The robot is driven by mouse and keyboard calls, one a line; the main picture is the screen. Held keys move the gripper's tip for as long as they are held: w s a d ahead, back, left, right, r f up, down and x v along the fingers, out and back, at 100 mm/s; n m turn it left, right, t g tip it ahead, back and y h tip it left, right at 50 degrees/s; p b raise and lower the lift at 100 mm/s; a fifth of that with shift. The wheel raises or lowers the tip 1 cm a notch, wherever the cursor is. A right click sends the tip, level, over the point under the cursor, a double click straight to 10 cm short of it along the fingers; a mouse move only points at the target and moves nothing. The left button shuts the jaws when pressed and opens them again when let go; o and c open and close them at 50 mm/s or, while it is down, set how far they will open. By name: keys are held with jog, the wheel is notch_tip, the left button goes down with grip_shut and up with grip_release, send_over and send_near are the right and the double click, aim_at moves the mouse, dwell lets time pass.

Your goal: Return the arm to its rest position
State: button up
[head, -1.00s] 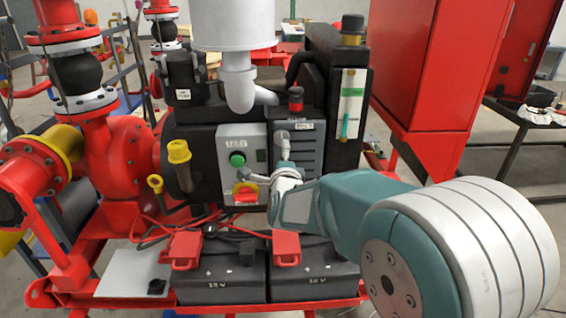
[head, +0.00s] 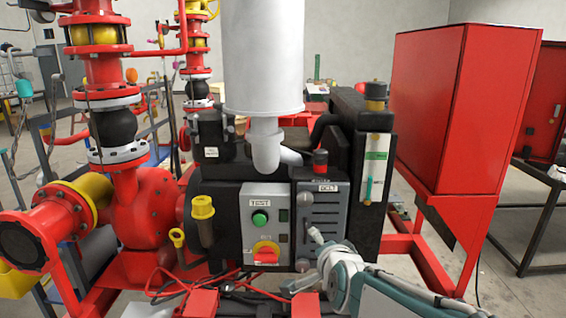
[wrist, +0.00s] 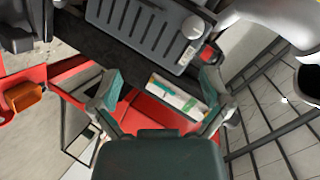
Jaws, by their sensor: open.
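My gripper (wrist: 160,90) is open and empty in the wrist view, its two fingers spread left and right. Between and beyond them are the black tank's level gauge (wrist: 178,93) and red framework. I cannot tell from the head view how wide the gap to the cover is. The panel carries a green button (head: 260,218) and a red-and-yellow switch (head: 266,254).
A red cabinet (head: 447,105) stands to the right, with a dark table frame (head: 525,235) beyond it. Red pump piping (head: 140,205) fills the left. A white cylinder with an elbow (head: 262,60) rises above the engine. Red battery clamps and cables lie below the panel.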

jog(key=s+d+f+n+g, duration=0.1)
jog(key=s+d+n+g, duration=0.1)
jog(key=s, duration=0.6)
jog(key=s+d+f+n+g+h, duration=0.1)
jog(key=s+d+f+n+g, duration=0.1)
jog(key=s+n, duration=0.3)
jog(key=s+d+f+n+g, duration=0.1)
jog(key=s+d+n+g, duration=0.2)
jog(key=s, duration=0.8)
jog(key=shift+f+n+g+h, duration=0.3)
jog(key=shift+n+g, duration=0.1)
jog(key=shift+n, duration=0.2)
